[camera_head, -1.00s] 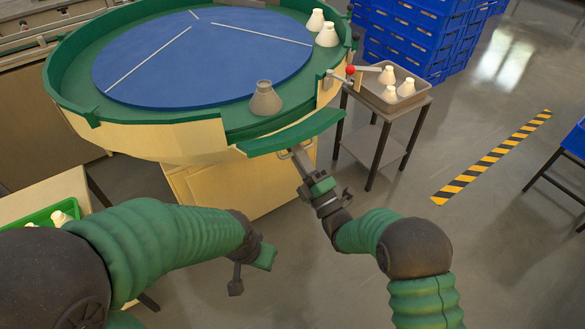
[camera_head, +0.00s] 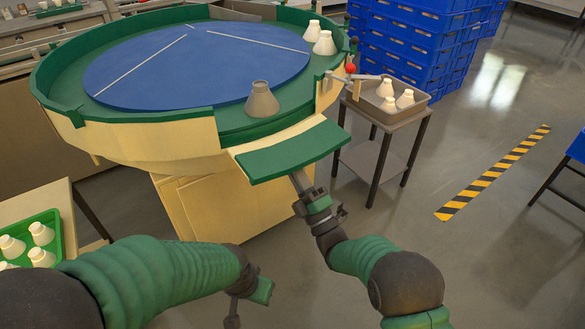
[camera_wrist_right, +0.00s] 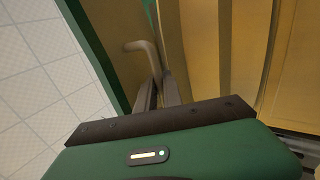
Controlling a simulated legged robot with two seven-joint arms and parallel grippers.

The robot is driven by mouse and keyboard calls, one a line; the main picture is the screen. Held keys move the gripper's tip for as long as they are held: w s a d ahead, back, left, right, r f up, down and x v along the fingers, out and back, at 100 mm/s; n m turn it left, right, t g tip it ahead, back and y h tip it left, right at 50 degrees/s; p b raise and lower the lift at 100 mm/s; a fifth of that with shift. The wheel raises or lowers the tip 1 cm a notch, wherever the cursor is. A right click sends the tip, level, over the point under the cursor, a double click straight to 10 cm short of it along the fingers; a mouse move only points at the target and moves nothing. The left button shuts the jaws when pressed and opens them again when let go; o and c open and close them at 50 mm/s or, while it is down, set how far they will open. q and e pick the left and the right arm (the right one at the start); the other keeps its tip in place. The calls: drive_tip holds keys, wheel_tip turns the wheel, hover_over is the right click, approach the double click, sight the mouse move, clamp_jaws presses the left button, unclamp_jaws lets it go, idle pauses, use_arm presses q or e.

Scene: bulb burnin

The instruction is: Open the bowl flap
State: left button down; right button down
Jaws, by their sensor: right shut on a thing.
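The large bowl (camera_head: 225,123) has a cream outer wall, a green rim and a blue disc (camera_head: 200,65) inside. Its flap (camera_head: 290,152), a green panel, is swung down and outward at the bowl's front right, and its green face shows. My right gripper (camera_head: 297,178) is beneath the flap's outer edge, shut on the flap handle. In the right wrist view the bent grey handle (camera_wrist_right: 147,52) runs between the fingers (camera_wrist_right: 165,95). My left gripper (camera_head: 248,304) is low in front of the bowl, away from the flap; its finger gap is unclear.
A grey cone (camera_head: 261,100) stands on the green ledge behind the flap; two white cones (camera_head: 324,43) stand farther back. A side table holds a grey tray (camera_head: 376,108) of white cones and stands close right of the flap. A green tray (camera_head: 55,228) sits at left.

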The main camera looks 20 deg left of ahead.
idle(0.3)
drive_tip(key=c, duration=1.5)
unclamp_jaws()
drive_tip(key=shift+r, duration=0.1)
drive_tip(key=p+v, duration=0.1)
drive_tip(key=v, duration=1.6)
drive_tip(key=shift+p, duration=0.3)
drive_tip(key=shift+a, duration=0.1)
